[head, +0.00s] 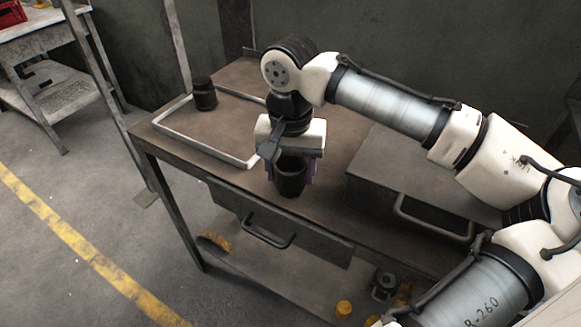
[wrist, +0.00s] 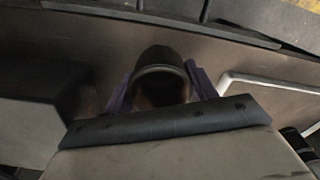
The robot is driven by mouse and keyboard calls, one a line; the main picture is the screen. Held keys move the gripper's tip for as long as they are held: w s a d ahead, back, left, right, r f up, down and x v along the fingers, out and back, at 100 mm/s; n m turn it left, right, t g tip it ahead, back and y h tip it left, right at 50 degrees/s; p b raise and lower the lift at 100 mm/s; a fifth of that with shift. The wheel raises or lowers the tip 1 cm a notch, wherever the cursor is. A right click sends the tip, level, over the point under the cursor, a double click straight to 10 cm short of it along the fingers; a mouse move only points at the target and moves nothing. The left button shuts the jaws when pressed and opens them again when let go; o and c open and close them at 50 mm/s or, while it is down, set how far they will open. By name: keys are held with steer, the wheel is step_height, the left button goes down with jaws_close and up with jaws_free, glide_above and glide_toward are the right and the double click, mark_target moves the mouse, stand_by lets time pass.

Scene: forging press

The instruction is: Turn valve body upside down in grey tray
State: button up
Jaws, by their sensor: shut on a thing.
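My gripper (head: 291,172) points down over the table to the right of the tray. Its purple fingers are shut on a dark, cup-shaped part (head: 290,181), perhaps the valve body. In the wrist view the part (wrist: 160,62) sits between the fingers, its rounded rim showing. I cannot tell whether its base touches the table. The grey tray (head: 172,139), a shallow pale rim around a brown floor, lies on the left of the table; its edge shows in the wrist view (wrist: 270,86). A second dark, jar-like part (head: 204,95) stands upright at the tray's back left.
The brown table (head: 340,150) has a grey box with a handle (head: 425,185) on the right, close to my gripper. A drawer (head: 275,228) hangs under the front edge. Yellow and dark parts (head: 385,285) lie on the lower shelf. Bare table lies behind my gripper.

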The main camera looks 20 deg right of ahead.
steer(key=o, duration=1.3)
steer(key=shift+f, duration=0.1)
steer(key=shift+c, duration=0.2)
step_height(320, 180, up, 12)
steer(key=shift+p, duration=0.45)
